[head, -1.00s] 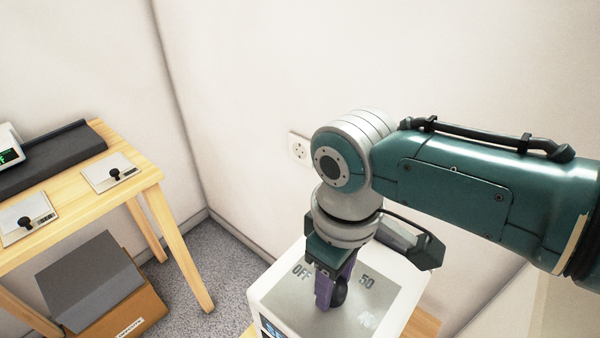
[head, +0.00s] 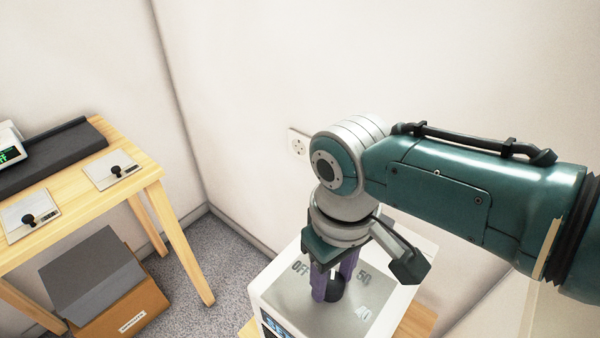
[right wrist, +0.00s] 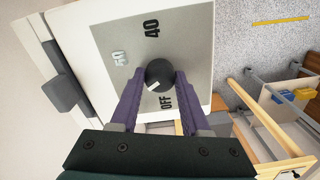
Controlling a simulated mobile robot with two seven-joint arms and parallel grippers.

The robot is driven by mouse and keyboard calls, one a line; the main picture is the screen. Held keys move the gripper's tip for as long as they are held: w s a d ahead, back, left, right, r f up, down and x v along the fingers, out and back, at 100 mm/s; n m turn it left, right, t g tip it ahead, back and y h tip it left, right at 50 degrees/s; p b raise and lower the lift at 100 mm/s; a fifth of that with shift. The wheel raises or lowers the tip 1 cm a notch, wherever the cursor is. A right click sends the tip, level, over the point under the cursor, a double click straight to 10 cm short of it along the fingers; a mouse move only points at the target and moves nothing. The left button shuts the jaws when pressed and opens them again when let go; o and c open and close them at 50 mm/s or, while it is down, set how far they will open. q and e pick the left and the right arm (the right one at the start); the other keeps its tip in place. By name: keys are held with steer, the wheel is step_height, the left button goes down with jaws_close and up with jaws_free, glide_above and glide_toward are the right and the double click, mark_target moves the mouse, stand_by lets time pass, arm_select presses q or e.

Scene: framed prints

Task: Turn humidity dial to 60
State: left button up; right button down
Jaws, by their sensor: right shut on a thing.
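A white box-shaped device (head: 257,296) with a grey top plate stands low in the head view, partly under my right arm. Its black round dial (right wrist: 160,74) shows in the right wrist view, with a short white mark pointing down-left. My left gripper is not in view.
A blue display shows partly on the device's front. At left, a wooden table (head: 140,182) carries plates with black levers and a dark mat. A cardboard box (head: 120,315) sits below. A wall socket (head: 299,144) is behind my arm.

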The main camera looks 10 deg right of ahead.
mark_target(332, 280)
steer(key=shift+c, duration=1.9)
jaws_free()
step_height(332, 280, up, 9)
steer(key=p, duration=0.4)
steer(key=shift+f, duration=0.1)
steer(key=shift+r, duration=0.55)
